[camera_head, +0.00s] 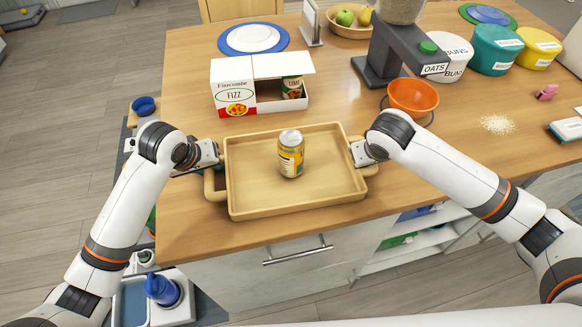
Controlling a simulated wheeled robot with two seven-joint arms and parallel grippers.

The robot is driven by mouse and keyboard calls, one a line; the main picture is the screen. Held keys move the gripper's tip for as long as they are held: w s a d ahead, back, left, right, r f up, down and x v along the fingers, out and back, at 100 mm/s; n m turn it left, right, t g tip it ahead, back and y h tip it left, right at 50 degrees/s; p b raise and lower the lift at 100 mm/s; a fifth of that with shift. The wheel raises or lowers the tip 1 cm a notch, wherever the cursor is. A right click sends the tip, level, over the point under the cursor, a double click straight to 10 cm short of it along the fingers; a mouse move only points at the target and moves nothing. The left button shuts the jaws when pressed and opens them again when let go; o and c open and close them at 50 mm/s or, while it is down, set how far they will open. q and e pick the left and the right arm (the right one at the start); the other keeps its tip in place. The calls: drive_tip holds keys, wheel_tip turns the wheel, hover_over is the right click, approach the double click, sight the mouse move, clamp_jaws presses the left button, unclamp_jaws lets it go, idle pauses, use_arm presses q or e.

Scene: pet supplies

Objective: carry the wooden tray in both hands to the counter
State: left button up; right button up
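The wooden tray (250,205) is on the light wood counter (190,215), close to its front edge. I cannot tell whether it rests flat or is just above the top. A yellow and silver can (290,155) stands upright in the tray. My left gripper (210,164) is at the tray's left handle.
Labelled tubs (494,50) stand at the back right. Spilled grains (498,124) lie at right.

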use_arm(q)
clamp_jaws()
use_arm(e)
clamp_jaws()
use_arm(q)
drive_tip(key=shift+w+r, duration=0.1)
drive_tip(key=shift+r, duration=0.15)
use_arm(e)
drive_tip(key=shift+w+r, duration=0.1)
drive_tip(key=shift+r, duration=0.1)
